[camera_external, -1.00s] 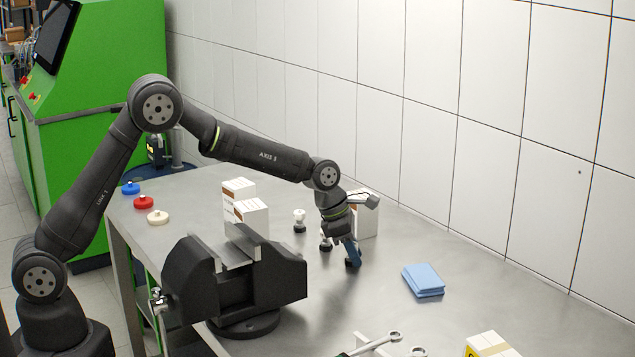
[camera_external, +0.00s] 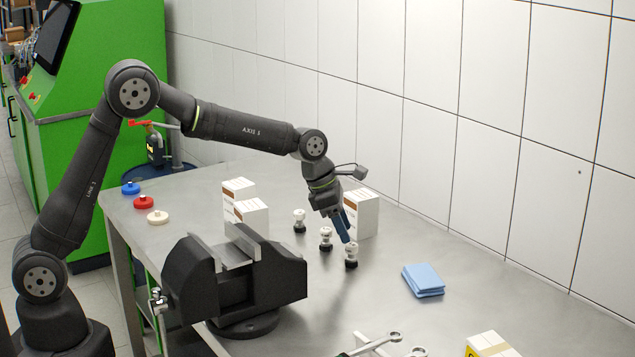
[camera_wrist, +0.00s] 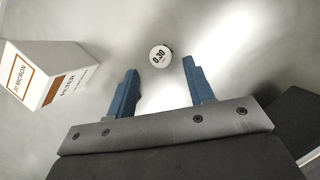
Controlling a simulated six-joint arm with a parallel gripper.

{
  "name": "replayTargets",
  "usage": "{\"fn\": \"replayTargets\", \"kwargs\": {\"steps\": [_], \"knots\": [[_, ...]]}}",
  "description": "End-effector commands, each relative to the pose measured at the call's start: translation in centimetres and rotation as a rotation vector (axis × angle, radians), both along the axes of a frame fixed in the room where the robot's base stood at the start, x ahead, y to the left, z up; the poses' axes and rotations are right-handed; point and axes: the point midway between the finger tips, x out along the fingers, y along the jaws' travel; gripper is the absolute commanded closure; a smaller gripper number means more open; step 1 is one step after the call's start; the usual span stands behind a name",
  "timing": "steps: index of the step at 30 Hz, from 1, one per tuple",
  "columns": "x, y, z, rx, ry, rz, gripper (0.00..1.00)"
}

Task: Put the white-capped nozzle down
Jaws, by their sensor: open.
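The white-capped nozzle (camera_external: 351,254) stands upright on its dark base on the steel table, nearest the front of a row of three similar nozzles. In the wrist view its round white cap (camera_wrist: 160,58), marked "0.30", shows between and just beyond my two blue fingertips, with clear space on both sides. My gripper (camera_external: 346,236) is open and empty, just above this nozzle. The other two nozzles, the middle one (camera_external: 325,239) and the rear one (camera_external: 299,221), also stand upright.
A white filter box (camera_external: 362,214) stands just behind my gripper; a filter box (camera_wrist: 45,72) also fills the wrist view's left. Two more boxes (camera_external: 246,210) and a black vise (camera_external: 235,285) stand to the left. Blue cloths (camera_external: 423,280) lie right, with clear table between.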

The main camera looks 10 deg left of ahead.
Motion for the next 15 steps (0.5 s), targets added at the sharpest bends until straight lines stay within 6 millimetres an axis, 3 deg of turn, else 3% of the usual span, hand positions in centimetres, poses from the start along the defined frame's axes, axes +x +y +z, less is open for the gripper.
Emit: {"fn": "replayTargets", "kwargs": {"steps": [6, 15], "knots": [[-0.2, 1.4, 3.4, -0.001, -0.001, 0.000, 0.52], [-0.3, 1.8, 4.4, 0.001, 0.000, 0.000, 0.52]]}}
